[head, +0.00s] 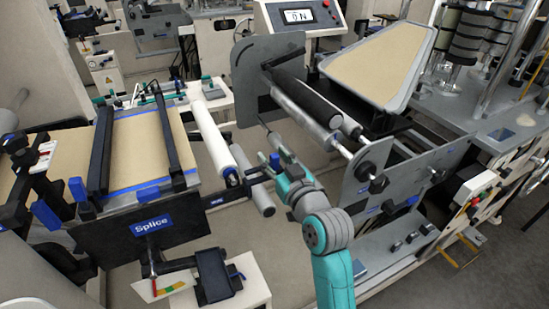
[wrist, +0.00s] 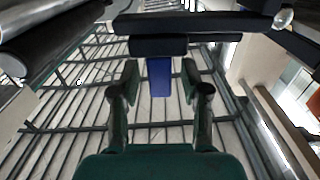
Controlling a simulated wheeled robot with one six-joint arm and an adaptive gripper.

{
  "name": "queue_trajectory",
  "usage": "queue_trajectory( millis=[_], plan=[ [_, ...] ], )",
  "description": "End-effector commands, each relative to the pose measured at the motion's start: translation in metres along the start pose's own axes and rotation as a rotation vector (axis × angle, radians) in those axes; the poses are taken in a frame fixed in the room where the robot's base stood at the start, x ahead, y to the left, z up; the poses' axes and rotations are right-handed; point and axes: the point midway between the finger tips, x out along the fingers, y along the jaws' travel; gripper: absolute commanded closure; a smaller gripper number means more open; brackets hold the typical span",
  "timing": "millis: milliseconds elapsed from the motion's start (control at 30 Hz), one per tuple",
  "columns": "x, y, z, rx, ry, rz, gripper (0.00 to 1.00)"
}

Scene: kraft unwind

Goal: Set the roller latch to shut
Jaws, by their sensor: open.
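The roller latch appears to be the blue tab (wrist: 160,77) under black bars (wrist: 190,24) in the wrist view. Its exact setting cannot be told. My gripper (wrist: 159,84) is open, with one dark finger on each side of the tab and a gap to each. In the head view my gripper (head: 270,158) reaches up and left between the two machines, near the end of the white roller (head: 213,140). A small blue patch shows at its tips there; the latch itself is too small to make out surely.
The splice table (head: 140,150) with its dark "Splice" panel (head: 155,226) stands to the left. A machine with a grey side plate (head: 375,195) and dark rollers (head: 308,98) stands close on the right. A lit display (head: 298,16) stands behind. Floor shows between the machines.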

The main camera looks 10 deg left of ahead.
Motion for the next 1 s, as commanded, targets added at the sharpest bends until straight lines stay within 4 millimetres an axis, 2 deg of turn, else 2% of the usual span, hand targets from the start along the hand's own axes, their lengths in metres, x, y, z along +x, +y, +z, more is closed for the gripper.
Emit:
queue_trajectory(
  millis=[133,167,300,333,600,833,1000],
  plan=[
    [0.0,0.0,0.0,0.0,0.0,0.0,0.54],
    [0.0,0.0,0.0,0.0,0.0,0.0,0.59],
    [0.0,0.0,0.0,0.0,0.0,0.0,0.94],
    [0.0,0.0,0.0,0.0,0.0,0.0,1.0],
    [0.0,-0.003,0.0,0.0,0.0,-0.001,1.0],
    [0.0,-0.039,0.001,0.0,-0.002,-0.005,1.0],
    [0.0,-0.054,0.001,0.0,-0.002,-0.003,1.0]
  ],
)
